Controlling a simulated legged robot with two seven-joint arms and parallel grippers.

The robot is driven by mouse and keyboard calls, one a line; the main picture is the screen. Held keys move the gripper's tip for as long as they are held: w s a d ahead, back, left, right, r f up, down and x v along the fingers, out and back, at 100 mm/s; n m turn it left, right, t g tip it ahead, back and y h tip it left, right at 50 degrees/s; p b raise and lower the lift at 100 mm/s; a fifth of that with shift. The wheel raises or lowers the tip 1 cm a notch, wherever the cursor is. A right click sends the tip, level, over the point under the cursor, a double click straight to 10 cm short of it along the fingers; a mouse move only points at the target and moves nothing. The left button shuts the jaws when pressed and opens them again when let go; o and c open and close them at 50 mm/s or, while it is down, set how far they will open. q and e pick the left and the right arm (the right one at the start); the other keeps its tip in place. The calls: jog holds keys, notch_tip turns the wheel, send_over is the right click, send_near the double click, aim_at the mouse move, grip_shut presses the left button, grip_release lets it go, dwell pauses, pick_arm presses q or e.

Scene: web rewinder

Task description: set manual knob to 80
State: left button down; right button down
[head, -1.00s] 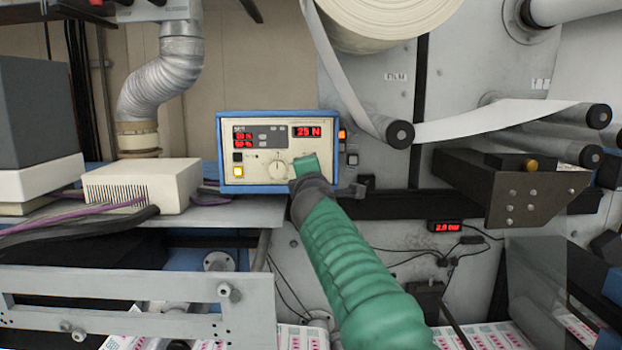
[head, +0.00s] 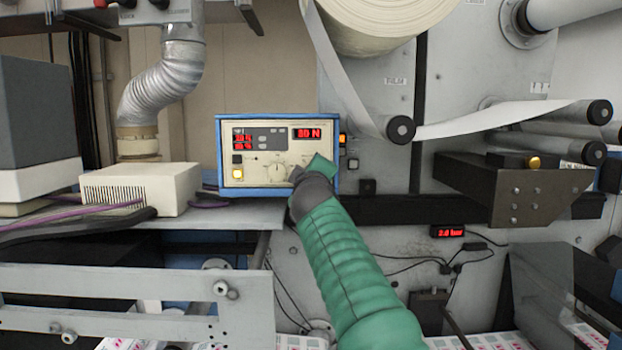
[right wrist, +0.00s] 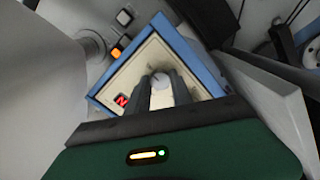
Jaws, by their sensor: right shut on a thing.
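The control box (head: 230,145) has a cream face and a blue frame, and stands on the shelf in the head view. Its upper right red display (head: 307,133) looks like 80 N, though the first digit is blurred. A round pale dial (head: 277,172) shows at the lower middle of the face. My right gripper (head: 300,174) is at the lower right of the face and hides that part. My left gripper is not in view.
A beige vented box (head: 140,190) stands left of the control box, with purple and black cables. A lit orange button (head: 342,139) is just right of the box. A paper web and rollers (head: 400,130) are farther right. A gauge (head: 447,232) reads about 2.0 bar.

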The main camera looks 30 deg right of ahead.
jog(key=shift+w+f+m, duration=0.1)
jog(key=shift+f+m, duration=0.05)
jog(key=shift+m, duration=0.15)
jog(key=c, duration=1.3)
grip_release()
jog(key=shift+o, duration=0.9)
jog(key=shift+w+f, duration=0.1)
jog(key=shift+w, duration=0.05)
